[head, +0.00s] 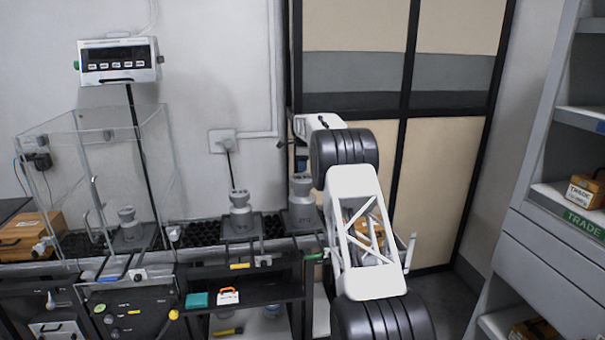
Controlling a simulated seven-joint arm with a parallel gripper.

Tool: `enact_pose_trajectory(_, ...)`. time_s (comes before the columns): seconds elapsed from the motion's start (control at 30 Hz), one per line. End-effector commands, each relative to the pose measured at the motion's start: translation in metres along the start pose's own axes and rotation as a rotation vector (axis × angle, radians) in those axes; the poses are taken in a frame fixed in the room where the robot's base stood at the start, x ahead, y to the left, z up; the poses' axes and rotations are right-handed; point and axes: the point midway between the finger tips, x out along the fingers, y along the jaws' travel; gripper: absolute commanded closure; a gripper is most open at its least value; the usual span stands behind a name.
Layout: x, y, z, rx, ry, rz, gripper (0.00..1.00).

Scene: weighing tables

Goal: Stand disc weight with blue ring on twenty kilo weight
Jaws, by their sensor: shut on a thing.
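Three grey knobbed metal weights stand along the bench: the left weight (128,222) by the clear glass case, the middle weight (240,214) and the right weight (301,206) beside my arm. Each sits on or above a dark square base. I cannot read any marking, so I cannot tell which is the twenty kilo weight. No disc weight with a blue ring can be made out. My arm's white link and black joints fill the centre right; my gripper's fingers and anything in them do not show.
A glass case (93,133) stands at the left, with a display (118,61) above it. A low shelf (262,292) holds a teal box (197,300). Wooden boxes sit at the left and on the right-hand shelving (548,197). A tall cabinet (450,180) stands behind my arm.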

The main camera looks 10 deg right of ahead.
Motion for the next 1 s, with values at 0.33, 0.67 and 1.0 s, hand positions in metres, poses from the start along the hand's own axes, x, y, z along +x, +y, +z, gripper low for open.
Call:
enact_pose_trajectory(0.33, 0.021, 0.0, 0.0, 0.0, 0.0, 0.001, 0.88)
enact_pose_trajectory(0.67, 0.034, 0.0, 0.0, 0.0, 0.0, -0.001, 0.88)
enact_pose_trajectory(1.0, 0.038, 0.0, 0.0, 0.0, 0.0, 0.0, 0.53)
